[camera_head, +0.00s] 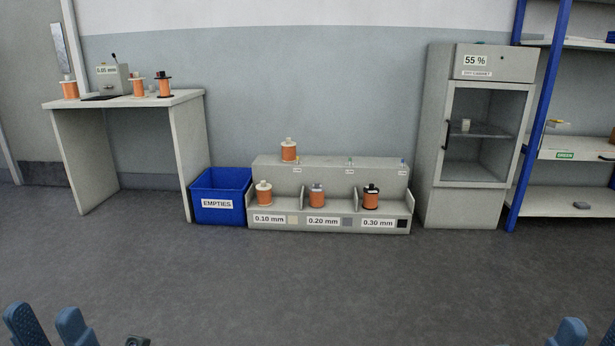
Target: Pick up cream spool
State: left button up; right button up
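Orange-wound spools with cream ends show in several places. One cream spool (264,194) stands in the rack's left bay, above the 0.10 mm label. Another cream spool (289,151) stands on the rack's upper step. A pale-ended spool (69,88) stands at the left of the table, and another light-ended spool (138,86) stands further right on it. My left gripper (48,326) is at the bottom left corner, fingers apart and empty, far from every spool. My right gripper (590,334) is partly cut off at the bottom right, fingers apart.
The grey rack (329,226) also holds a grey-ended spool (317,196) and a black-ended spool (371,197). A blue EMPTIES bin (220,214) sits between rack and table (188,97). A cabinet (465,207) and blue-post shelving (528,120) stand right. Floor ahead is clear.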

aim_at(288, 147)
jog(key=i, duration=3.75)
jog(key=i+z, duration=0.25)
jog(key=i, duration=0.15)
jog(key=i+j+z, duration=0.3)
jog(key=i+l, duration=0.05)
jog(key=l, duration=0.05)
